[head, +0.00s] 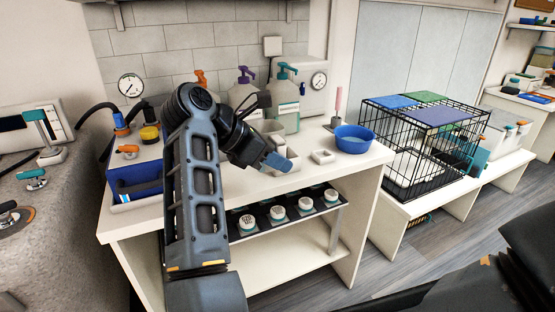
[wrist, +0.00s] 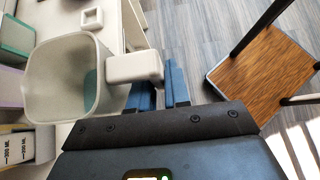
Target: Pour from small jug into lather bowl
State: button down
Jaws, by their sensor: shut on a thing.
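My gripper (wrist: 157,88) has its blue fingers shut on the handle of a small pale jug (wrist: 62,75). The jug is to the left of the fingers in the wrist view, with its open top facing the camera and some teal liquid inside. The lather bowl, a blue bowl (head: 354,146) with pale blue contents, stands on the counter's right end, right of my gripper. It is not in the wrist view.
Pump bottles (head: 243,88) stand at the back of the counter (head: 215,180). A small white square dish (head: 322,156) sits between my gripper and the bowl. A blue-sided box (head: 138,175) is at left. A wire cage (head: 425,140) stands right of the counter.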

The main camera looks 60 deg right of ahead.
jog(key=w+a+f+n+t, duration=0.3)
jog(key=a+f+n+t, duration=0.1)
jog(key=a+f, duration=0.4)
jog(key=w+a+f+n+t, duration=0.3)
jog(key=a+f+n+t, duration=0.1)
jog(key=a+f, duration=0.4)
jog(key=w+a+f+n+t, duration=0.3)
jog(key=a+f+n, duration=0.3)
jog(key=f, duration=0.5)
jog(key=shift+w+a+f+t, duration=0.4)
jog(key=shift+w+a, duration=0.15)
jog(key=shift+a, duration=0.7)
